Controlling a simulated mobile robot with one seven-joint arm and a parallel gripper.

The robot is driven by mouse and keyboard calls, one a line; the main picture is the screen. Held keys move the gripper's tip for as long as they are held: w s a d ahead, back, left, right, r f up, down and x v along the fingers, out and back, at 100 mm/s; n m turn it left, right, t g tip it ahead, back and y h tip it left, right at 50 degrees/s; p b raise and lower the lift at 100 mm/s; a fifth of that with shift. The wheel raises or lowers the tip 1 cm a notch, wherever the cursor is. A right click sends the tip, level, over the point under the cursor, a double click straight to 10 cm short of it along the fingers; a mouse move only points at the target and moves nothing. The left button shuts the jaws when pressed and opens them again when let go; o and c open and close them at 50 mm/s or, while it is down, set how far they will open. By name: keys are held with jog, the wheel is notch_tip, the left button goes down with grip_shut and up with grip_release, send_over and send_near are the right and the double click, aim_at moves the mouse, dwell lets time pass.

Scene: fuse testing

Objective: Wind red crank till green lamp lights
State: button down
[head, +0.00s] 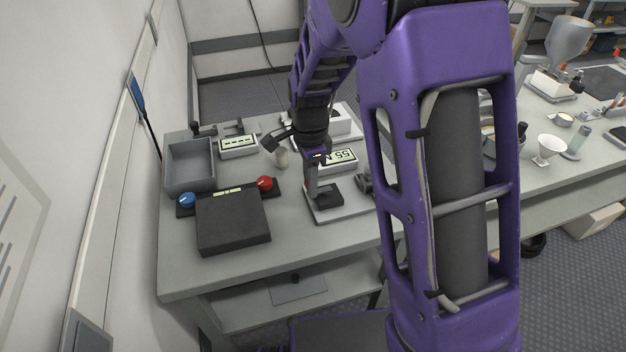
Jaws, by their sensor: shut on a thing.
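A red knob (265,183), the only red crank-like part I can make out, stands at the right end of a dark box (232,222) on the bench. A blue knob (187,200) is at its left end. No lit green lamp can be made out. My gripper (313,192) points down, right of the red knob and apart from it. It is shut on a small dark block (331,196) above or on a pale flat plate (345,212); contact with the plate is unclear. The fingertips are small and partly hidden.
A grey open bin (190,166) and a small display unit (238,147) stand behind the box. Another display (340,159) is behind my gripper. A wall bounds the left. Bare bench (290,238) lies in front.

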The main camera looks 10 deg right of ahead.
jog(key=m+p, duration=0.1)
jog(key=w+m, duration=0.1)
jog(key=m, duration=0.1)
jog(key=shift+w+r+p, duration=0.15)
jog(key=shift+p, duration=0.2)
jog(key=shift+w+m+p, duration=0.35)
jog(key=shift+m+p, duration=0.15)
jog(key=shift+m, duration=0.7)
jog(key=c, duration=0.7)
grip_release()
notch_tip(320, 180, up, 17)
